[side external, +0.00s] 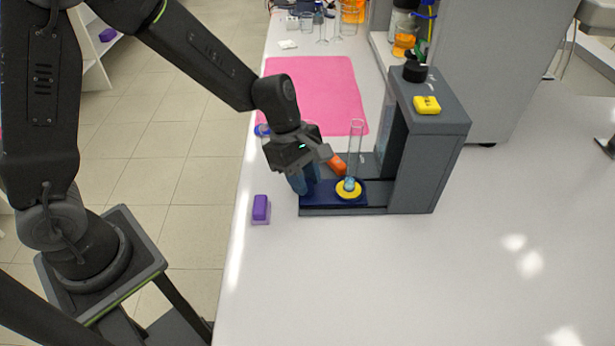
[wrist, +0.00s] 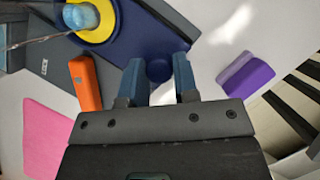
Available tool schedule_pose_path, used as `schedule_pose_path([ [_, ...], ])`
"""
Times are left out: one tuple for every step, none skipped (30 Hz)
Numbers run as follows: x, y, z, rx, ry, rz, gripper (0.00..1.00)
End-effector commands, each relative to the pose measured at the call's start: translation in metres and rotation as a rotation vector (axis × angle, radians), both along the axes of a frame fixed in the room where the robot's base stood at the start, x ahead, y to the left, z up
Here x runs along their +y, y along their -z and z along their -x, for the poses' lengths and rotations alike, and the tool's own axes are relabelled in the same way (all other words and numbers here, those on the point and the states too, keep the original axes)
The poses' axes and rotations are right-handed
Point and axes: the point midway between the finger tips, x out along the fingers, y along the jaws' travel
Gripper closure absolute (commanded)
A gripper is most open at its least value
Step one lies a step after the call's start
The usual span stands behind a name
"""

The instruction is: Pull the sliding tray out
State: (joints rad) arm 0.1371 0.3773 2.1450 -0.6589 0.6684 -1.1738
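The sliding tray (side external: 324,195) is dark blue and lies on the grey base at the left, open side of the tower. It bears a yellow ring (side external: 349,193) with a light blue rounded piece (side external: 349,184) in it. In the wrist view the tray (wrist: 140,35) has a round dark blue knob (wrist: 158,69) at its near end. My gripper (side external: 303,182) is at the tray's left end, pointing down. The fingers hide the knob in the side view.
The grey tower (side external: 425,150) stands to the right, with a yellow block (side external: 427,105) on top. A glass tube (side external: 355,145) and an orange piece (side external: 337,165) are close behind the tray. A purple block (side external: 261,208) lies left, near the table edge. The front table is clear.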

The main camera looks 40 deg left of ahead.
Motion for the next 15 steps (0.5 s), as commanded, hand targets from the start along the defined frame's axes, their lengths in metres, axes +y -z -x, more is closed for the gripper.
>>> schedule_pose_path([
  [0.0022,0.0,0.0025,0.007,0.002,-0.001,0.69],
  [0.0021,0.0002,0.0025,0.007,0.002,-0.002,0.66],
  [0.0019,0.0004,0.0025,0.007,0.002,-0.002,0.62],
  [0.0018,0.0004,0.0024,0.007,0.002,-0.002,0.6],
  [0.0017,0.0004,0.0023,0.007,0.002,-0.002,0.57],
  [0.0016,0.0004,0.0022,0.006,0.001,-0.001,0.53],
  [0.0014,0.0005,0.0021,0.006,0.001,-0.001,0.5],
  [0.0013,0.0005,0.002,0.006,0.001,-0.001,0.48],
  [0.0012,0.0005,0.0019,0.006,0.001,-0.001,0.48],
  [0.0012,0.0005,0.0018,0.006,0.001,-0.001,0.48],
  [0.0011,0.0006,0.0017,0.005,0.001,-0.001,0.48],
  [0.001,0.0005,0.0017,0.005,0.001,-0.001,0.48],
  [0.001,0.0005,0.0016,0.005,0.001,-0.001,0.48],
  [0.0009,0.0004,0.0015,0.005,0.001,-0.001,0.48],
  [0.0012,-0.0004,0.0014,0.004,0.001,-0.001,0.48],
])
